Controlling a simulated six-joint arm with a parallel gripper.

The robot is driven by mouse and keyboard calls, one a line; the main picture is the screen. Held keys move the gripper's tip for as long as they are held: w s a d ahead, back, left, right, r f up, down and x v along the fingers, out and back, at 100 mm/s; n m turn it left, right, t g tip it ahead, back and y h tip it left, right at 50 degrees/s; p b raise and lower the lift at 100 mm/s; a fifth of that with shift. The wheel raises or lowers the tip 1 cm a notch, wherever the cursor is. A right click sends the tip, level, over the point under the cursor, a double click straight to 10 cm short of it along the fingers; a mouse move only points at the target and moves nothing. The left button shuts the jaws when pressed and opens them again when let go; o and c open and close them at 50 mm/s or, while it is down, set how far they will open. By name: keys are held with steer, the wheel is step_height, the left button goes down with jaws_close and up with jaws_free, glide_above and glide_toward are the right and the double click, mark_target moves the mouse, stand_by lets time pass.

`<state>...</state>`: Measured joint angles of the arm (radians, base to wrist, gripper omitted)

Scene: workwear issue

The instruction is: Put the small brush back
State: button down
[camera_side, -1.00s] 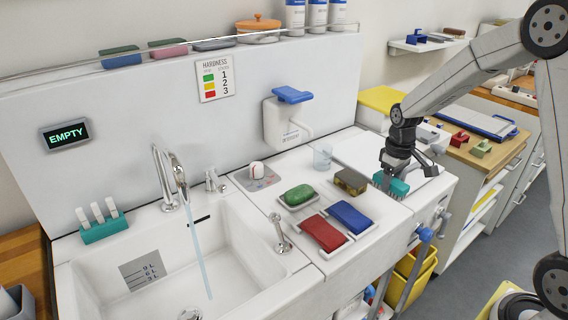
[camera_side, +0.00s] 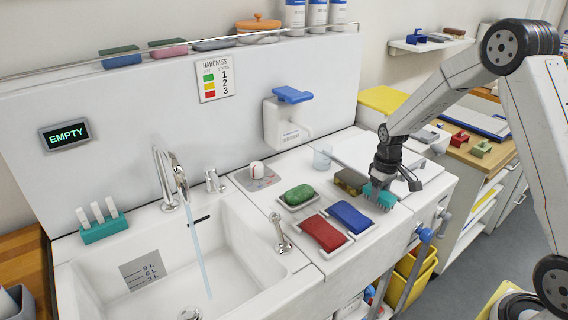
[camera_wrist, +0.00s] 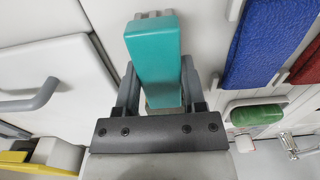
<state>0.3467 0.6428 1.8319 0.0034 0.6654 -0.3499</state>
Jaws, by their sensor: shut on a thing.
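My gripper (camera_side: 384,178) is shut on a small teal brush (camera_side: 380,195) over the white counter right of the sink. In the wrist view the teal brush (camera_wrist: 153,62) lies between the two fingers (camera_wrist: 158,88), with grey bristles just showing at its far end. Whether the brush touches the counter I cannot tell. An olive-brown block (camera_side: 350,181) sits close to the left of the brush. A blue pad (camera_side: 350,217) lies in front and to the left of it.
A red pad (camera_side: 324,233) and a green soap (camera_side: 298,195) lie further left. A clear cup (camera_side: 322,157) stands behind. The sink (camera_side: 235,255) has running water. A wall shelf (camera_side: 425,44) holds a blue item and a brown brush. The counter's front edge is near.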

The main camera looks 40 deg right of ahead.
mark_target(381, 192)
steer(key=shift+f, duration=0.25)
steer(key=shift+f, duration=0.15)
steer(key=shift+c, duration=0.9)
jaws_free()
step_height(381, 192, up, 12)
steer(key=shift+r, duration=0.2)
stand_by(0.3)
